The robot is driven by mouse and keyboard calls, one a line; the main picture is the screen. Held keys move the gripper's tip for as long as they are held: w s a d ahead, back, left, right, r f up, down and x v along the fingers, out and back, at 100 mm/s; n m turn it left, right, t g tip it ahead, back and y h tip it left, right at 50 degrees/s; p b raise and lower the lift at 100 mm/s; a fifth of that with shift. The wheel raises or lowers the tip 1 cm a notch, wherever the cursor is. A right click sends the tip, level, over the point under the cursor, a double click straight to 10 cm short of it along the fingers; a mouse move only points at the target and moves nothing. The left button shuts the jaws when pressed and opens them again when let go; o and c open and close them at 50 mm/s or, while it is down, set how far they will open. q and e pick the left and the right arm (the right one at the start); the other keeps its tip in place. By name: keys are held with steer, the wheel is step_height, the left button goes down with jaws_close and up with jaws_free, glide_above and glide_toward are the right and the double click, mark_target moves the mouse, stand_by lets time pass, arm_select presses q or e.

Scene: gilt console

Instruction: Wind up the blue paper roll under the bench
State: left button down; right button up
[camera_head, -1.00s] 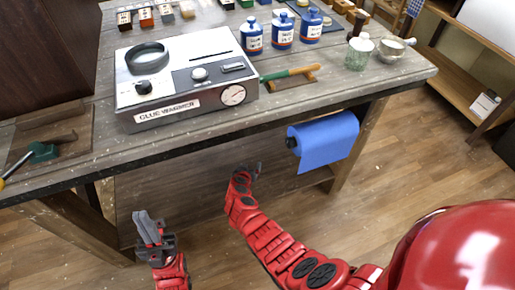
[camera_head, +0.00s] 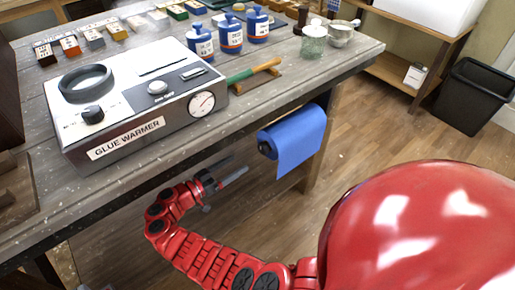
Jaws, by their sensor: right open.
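The blue paper roll (camera_head: 296,135) hangs under the bench's front edge, near its right end. A short blue sheet hangs down from it, and a dark round knob (camera_head: 266,149) shows at its left end. My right gripper (camera_head: 236,167) is open and empty, left of the roll and slightly lower, with its fingers pointing toward the knob. There is a gap between the fingers and the knob. Only small grey bits, perhaps the tips of my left gripper (camera_head: 96,287), show at the bottom left edge; the rest is out of frame.
The wooden bench (camera_head: 240,113) carries a glue warmer (camera_head: 140,95), several blue bottles (camera_head: 231,36), a green-handled tool (camera_head: 253,71) and a glass jar (camera_head: 314,41). A bench leg (camera_head: 313,172) stands just beyond the roll. A black bin (camera_head: 470,95) stands at the right; the floor between is clear.

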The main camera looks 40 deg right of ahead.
mark_target(260, 149)
steer(key=d, duration=0.3)
steer(key=d+p, duration=0.1)
steer(key=d, duration=0.3)
steer(key=w+d, duration=0.1)
steer(key=d, duration=0.2)
steer(key=shift+d, duration=0.35)
steer(key=shift+c, duration=0.3)
jaws_close()
